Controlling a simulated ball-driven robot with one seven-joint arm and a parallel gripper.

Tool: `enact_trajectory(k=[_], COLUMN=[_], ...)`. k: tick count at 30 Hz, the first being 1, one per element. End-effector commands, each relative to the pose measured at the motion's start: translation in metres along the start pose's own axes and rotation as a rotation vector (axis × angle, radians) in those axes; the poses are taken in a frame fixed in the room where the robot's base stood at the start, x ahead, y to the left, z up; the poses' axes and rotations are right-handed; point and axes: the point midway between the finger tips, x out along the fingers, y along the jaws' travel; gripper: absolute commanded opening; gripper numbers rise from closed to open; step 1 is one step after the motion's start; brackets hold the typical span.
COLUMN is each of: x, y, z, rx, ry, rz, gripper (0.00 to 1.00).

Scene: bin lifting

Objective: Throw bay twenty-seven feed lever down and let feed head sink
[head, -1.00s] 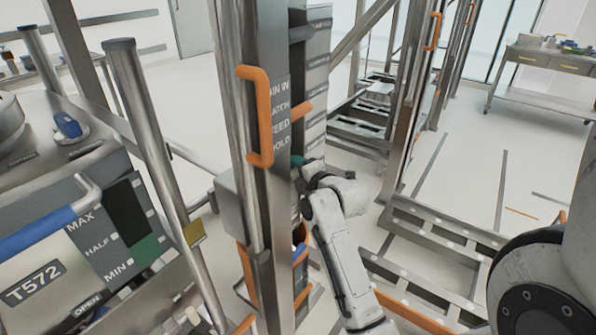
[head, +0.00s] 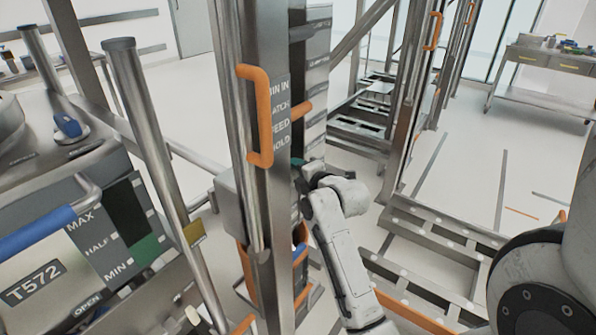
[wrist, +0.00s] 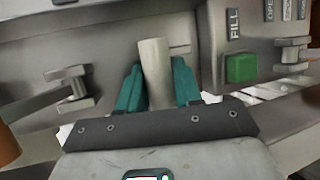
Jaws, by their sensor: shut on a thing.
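My gripper (wrist: 157,82) has teal fingers, one on each side of a pale grey, rounded bar (wrist: 153,60). It is shut on this bar, which stands nearly upright in the wrist view and looks like a lever. I cannot read a bay number on it. In the head view my gripper (head: 302,166) is mostly hidden behind the steel post (head: 230,70); only a bit of teal shows. A dark sign on the post (head: 279,110) shows partly covered words, among them "EED" and "OLD". I cannot make out the feed head for certain.
An orange handle (head: 262,115) sits on the post close to my arm. A bin marked T572 (head: 35,283) stands at left. A green button (wrist: 241,68) under "FILL" and a small metal latch (wrist: 72,90) flank the bar. Open floor lies right.

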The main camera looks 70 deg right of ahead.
Motion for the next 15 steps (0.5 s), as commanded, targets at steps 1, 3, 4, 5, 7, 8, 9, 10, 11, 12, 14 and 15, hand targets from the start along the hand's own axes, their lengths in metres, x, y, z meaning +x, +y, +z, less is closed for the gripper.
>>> enact_trajectory(k=[1,3,4,5,7,8,9,10,11,12,14,15], x=[0.0,0.0,0.0,0.001,0.001,0.001,0.001,0.001,0.001,0.001,0.001,0.001], y=[-0.001,-0.003,-0.004,-0.005,-0.008,-0.009,-0.011,-0.013,-0.014,-0.017,-0.021,-0.023], z=[0.0,0.0,0.0,-0.001,-0.001,-0.001,-0.001,-0.001,-0.001,-0.001,-0.002,-0.001], rx=[0.001,0.003,0.004,0.005,0.011,0.013,0.018,0.021,0.025,0.03,0.04,0.047], ry=[0.0,0.0,0.0,0.001,0.001,0.001,0.001,0.001,0.001,0.001,0.002,0.001], rz=[0.0,0.005,0.007,0.011,0.023,0.029,0.04,0.049,0.058,0.072,0.094,0.112], gripper=[0.0,0.0,0.0,0.0,0.0,0.0,0.0,0.0,0.0,0.0,0.0,0.0])
